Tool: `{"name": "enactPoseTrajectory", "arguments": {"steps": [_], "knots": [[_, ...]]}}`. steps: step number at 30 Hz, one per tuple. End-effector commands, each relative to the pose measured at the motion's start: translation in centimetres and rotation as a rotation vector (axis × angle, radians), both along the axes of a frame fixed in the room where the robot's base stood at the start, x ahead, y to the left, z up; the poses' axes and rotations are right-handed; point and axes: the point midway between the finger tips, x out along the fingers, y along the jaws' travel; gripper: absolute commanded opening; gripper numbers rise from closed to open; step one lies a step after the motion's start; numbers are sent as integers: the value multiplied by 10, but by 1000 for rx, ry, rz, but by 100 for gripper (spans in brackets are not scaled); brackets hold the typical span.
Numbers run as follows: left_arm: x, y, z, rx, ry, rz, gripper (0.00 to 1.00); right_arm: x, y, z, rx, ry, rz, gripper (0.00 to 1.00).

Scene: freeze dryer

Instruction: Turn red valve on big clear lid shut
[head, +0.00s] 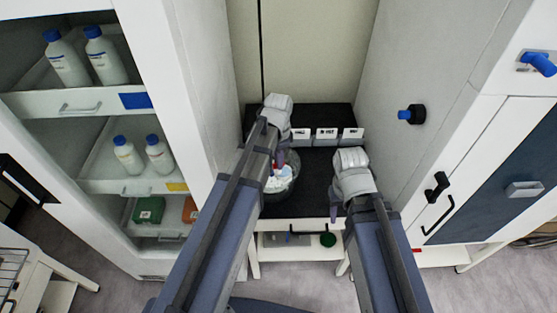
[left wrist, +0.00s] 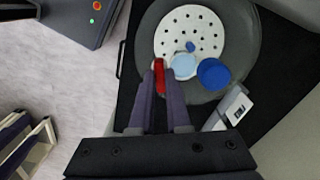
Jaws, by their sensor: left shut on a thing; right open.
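The red valve (left wrist: 160,77) shows as a narrow red handle between the fingertips of my left gripper (left wrist: 160,80) in the left wrist view. The gripper is shut on it. The big clear lid (left wrist: 257,60) is a wide round see-through shape beneath, with a white perforated plate showing through it. In the head view the lid (head: 291,182) is partly hidden by my left arm and gripper (head: 277,163). My right gripper (head: 334,207) is open and empty, to the right of the lid and apart from it.
The lid is on a black-topped table (head: 318,170). Three white boxes (head: 327,135) stand toward its back. A blue round cap (left wrist: 213,73) and a pale blue disc (left wrist: 184,66) show inside the lid's outline. Tall white cabinets (head: 165,90) flank the table on both sides.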

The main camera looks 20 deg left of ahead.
Motion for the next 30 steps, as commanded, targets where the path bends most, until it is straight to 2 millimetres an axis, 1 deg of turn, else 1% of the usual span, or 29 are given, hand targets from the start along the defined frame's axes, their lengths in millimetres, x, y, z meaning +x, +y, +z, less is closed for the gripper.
{"name": "enactPoseTrajectory", "arguments": {"steps": [14, 15, 22, 30], "knots": [[0, 0, 0, 0, 0, -10, 0, 0, 0, 0, 0, 0, 0, 50], [0, 0, 0, 0, 0, -10, 19, 0, 0, 0, 0, 0, 0, 50], [0, 0, 0, 0, 0, -10, 45, 0, 0, 0, 0, 0, 0, 50], [0, 0, 0, 0, 0, -9, 45, 0, 0, 0, 0, 0, 0, 50]]}}
